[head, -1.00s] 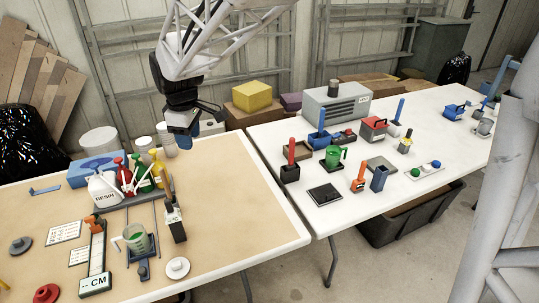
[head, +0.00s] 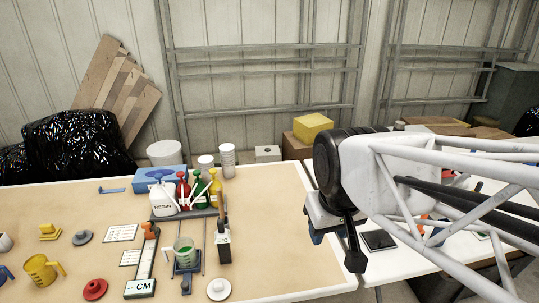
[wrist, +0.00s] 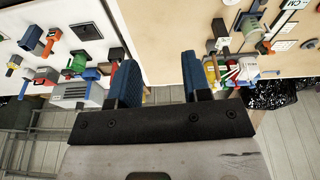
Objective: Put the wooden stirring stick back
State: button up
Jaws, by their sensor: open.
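My gripper (head: 318,228) is above the gap between the two tables in the head view, partly hidden by my own arm. In the wrist view its two blue fingers (wrist: 160,85) are apart with nothing between them. On the tan table, a narrow upright brown piece (head: 224,206) stands in a black and white holder (head: 223,246); it may be the wooden stirring stick, but I cannot tell for sure. A clear cup with green contents (head: 184,253) stands left of the holder. My gripper is well to the right of both and touches neither.
A resin jug (head: 161,199) and coloured bottles (head: 199,191) stand behind the cup. The tan table's right part (head: 285,245) is clear. The white table (wrist: 85,15) holds several tools.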

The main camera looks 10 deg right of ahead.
jog(key=s, duration=0.1)
jog(key=s+m, duration=0.1)
jog(key=shift+s+d+f, duration=0.3)
jog(key=shift+f, duration=0.1)
